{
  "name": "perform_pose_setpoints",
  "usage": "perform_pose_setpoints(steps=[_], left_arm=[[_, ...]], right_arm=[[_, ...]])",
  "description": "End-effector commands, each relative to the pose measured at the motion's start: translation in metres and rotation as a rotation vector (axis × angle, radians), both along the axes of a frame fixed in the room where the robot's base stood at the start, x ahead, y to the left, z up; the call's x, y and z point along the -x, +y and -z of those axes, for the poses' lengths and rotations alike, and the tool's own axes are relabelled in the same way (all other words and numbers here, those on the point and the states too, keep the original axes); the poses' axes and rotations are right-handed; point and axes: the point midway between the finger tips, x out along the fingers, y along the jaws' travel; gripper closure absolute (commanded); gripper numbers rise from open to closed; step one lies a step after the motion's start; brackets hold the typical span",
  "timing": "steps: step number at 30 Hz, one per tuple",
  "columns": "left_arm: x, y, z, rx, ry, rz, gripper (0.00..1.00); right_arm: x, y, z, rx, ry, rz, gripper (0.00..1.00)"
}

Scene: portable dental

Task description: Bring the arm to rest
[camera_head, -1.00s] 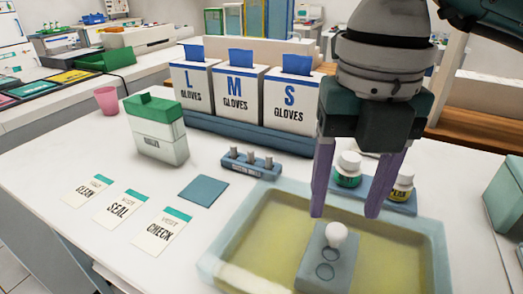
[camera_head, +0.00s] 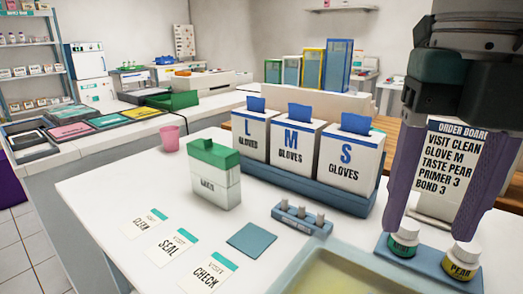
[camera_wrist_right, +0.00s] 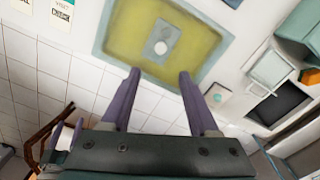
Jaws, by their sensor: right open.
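My right gripper (camera_head: 428,234) hangs at the right of the head view, with its two purple fingers apart and nothing between them. In that view the fingers overlap the order board (camera_head: 450,165) and end near the green-labelled bottle (camera_head: 403,241) and the yellow-labelled bottle (camera_head: 461,260). In the right wrist view my right gripper (camera_wrist_right: 160,75) is open and empty, its fingertips pointing toward the near edge of the yellow-bottomed tray (camera_wrist_right: 103,32). A round white knob (camera_wrist_right: 161,47) shows inside the tray.
The tray rim (camera_head: 345,262) is cut off by the lower edge of the head view. Glove boxes (camera_head: 290,150), a green-and-white box (camera_head: 214,180), a small blue rack (camera_head: 302,219) and several cards stand or lie on the white table. The table's left front is fairly open.

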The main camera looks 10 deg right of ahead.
Motion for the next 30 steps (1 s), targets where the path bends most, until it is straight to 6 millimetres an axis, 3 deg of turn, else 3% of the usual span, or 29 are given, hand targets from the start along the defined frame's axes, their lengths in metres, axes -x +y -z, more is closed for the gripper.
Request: perform_pose_setpoints(steps=[2, 4, 8, 9, 11, 12, 16, 19, 21, 23, 26, 29, 30], left_arm=[[0.0, 0.0, -0.003, 0.002, 0.0, -0.002, 0.16], [0.0, -0.001, -0.009, 0.004, 0.001, -0.002, 0.16], [0.0, -0.002, -0.025, 0.008, 0.0, -0.006, 0.16], [0.0, -0.003, -0.031, 0.009, 0.0, -0.006, 0.16], [0.0, -0.003, -0.039, 0.011, 0.001, -0.007, 0.16], [0.0, -0.003, -0.045, 0.011, 0.001, -0.007, 0.16], [0.0, -0.003, -0.064, 0.011, 0.001, -0.007, 0.16], [0.0, -0.003, -0.078, 0.011, 0.001, -0.007, 0.16], [0.0, -0.002, -0.088, 0.009, 0.0, -0.006, 0.16], [0.0, -0.002, -0.096, 0.009, 0.0, -0.005, 0.16], [0.0, -0.002, -0.11, 0.007, 0.0, -0.004, 0.16], [0.0, -0.001, -0.124, 0.003, -0.001, -0.002, 0.16], [0.0, -0.001, -0.13, 0.003, -0.001, -0.001, 0.16]], right_arm=[[0.002, 0.012, 0.0, -0.047, 0.005, -0.028, 0.39], [0.008, 0.037, -0.002, -0.154, 0.012, -0.086, 0.39], [0.03, 0.117, -0.025, -0.53, 0.019, -0.238, 0.39], [0.039, 0.145, -0.041, -0.68, 0.016, -0.277, 0.39], [0.052, 0.183, -0.074, -0.917, -0.001, -0.31, 0.39], [0.057, 0.203, -0.101, -1.079, -0.02, -0.311, 0.39], [0.055, 0.235, -0.202, -1.592, -0.125, -0.182, 0.39], [0.027, 0.221, -0.27, -1.913, -0.247, 0.067, 0.39], [-0.002, 0.194, -0.3, -2.072, -0.343, 0.313, 0.39], [-0.029, 0.164, -0.31, -2.151, -0.424, 0.564, 0.39], [-0.068, 0.108, -0.294, -2.152, -0.54, 1.037, 0.39], [-0.086, 0.056, -0.242, -1.976, -0.602, 1.526, 0.39], [-0.084, 0.038, -0.215, -1.858, -0.605, 1.709, 0.39]])
